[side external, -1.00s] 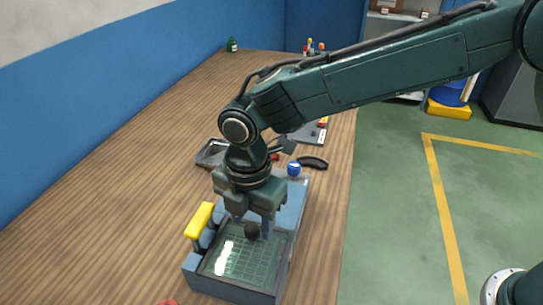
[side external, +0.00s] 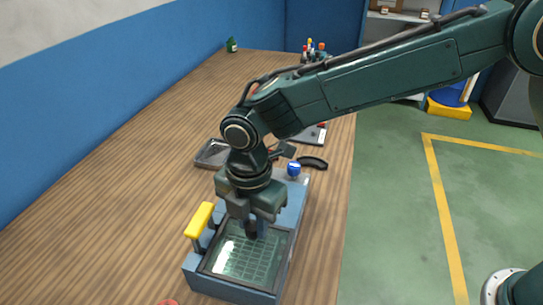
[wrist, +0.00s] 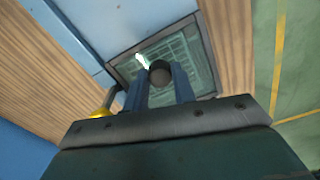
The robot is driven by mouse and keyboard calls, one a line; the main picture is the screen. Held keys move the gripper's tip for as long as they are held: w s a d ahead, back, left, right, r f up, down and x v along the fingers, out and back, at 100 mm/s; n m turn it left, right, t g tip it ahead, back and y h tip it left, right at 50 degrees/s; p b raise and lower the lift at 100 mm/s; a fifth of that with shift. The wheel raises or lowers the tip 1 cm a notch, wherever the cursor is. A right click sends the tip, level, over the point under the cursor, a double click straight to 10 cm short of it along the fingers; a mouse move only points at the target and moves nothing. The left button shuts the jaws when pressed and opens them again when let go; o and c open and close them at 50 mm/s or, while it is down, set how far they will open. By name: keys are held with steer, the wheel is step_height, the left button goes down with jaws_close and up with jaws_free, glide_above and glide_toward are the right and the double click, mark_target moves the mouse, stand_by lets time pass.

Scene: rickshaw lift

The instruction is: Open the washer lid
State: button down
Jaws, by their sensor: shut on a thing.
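The washer is a blue-grey box (side external: 291,205) near the front of the wooden bench. Its lid (side external: 236,262) is a dark-framed, see-through panel that lies flat and looks shut, with a grid visible beneath it. A round black knob (wrist: 160,72) stands on the lid. My gripper (side external: 252,230) points down over the lid's far part, with its fingers shut on the knob. In the side view the fingers mostly hide the knob. A yellow handle (side external: 199,220) stands at the washer's left side.
A blue-capped round item (side external: 294,169) is at the washer's far end. Behind it lie a dark curved item (side external: 312,163) and a grey tray (side external: 211,154). A red item (side external: 168,302) shows at the bottom edge. The bench left of the washer is clear.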

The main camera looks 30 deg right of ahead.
steer(key=w+d, duration=0.9)
steer(key=shift+w+d, duration=0.1)
steer(key=c, duration=1.1)
jaws_free()
steer(key=shift+c, duration=0.2)
steer(key=shift+r, duration=0.4)
step_height(320, 180, up, 13)
